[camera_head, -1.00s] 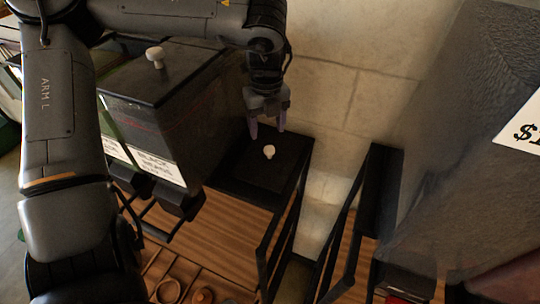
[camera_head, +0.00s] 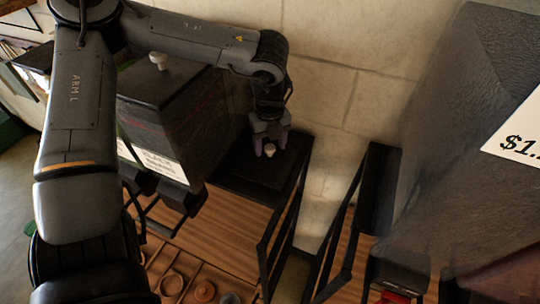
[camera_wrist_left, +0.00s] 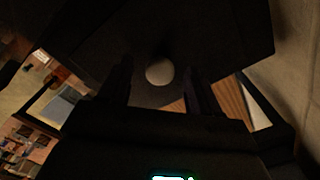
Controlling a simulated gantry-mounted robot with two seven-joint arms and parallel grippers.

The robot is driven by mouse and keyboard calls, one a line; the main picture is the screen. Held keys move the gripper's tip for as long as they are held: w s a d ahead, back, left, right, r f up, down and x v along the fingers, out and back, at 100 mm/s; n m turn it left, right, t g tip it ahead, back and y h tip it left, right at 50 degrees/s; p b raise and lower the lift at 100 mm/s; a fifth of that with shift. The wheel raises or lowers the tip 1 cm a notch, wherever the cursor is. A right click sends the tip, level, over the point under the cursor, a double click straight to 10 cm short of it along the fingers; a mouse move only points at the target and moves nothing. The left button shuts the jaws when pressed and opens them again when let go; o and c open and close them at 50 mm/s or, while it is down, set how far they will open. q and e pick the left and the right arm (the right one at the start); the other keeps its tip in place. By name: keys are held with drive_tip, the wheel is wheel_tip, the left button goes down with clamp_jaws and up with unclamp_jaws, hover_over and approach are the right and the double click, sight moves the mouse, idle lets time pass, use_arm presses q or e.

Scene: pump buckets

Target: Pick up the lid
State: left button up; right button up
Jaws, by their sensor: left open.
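The lid (camera_head: 250,172) is a flat black square panel with a small white knob (camera_head: 270,150) on top. It lies on the dark shelf beside the dispenser bin, against the wall. My left gripper (camera_head: 269,146) points down at the knob, open, with its fingers on either side of the knob or just above it; contact cannot be told. In the left wrist view the pale round knob (camera_wrist_left: 159,71) shows between the dark fingers, and the lid (camera_wrist_left: 190,40) fills the dark area around it. My right gripper is not in view.
A dark bin (camera_head: 190,105) with its own white-knobbed lid (camera_head: 159,62) stands left of the gripper, close to my left arm. A wooden shelf (camera_head: 235,225) with round holders lies below. The stone wall (camera_head: 345,85) is behind. A large grey bin (camera_head: 450,130) stands at the right.

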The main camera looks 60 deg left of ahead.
use_arm(q)
clamp_jaws()
drive_tip(key=shift+r, duration=0.15)
idle(0.4)
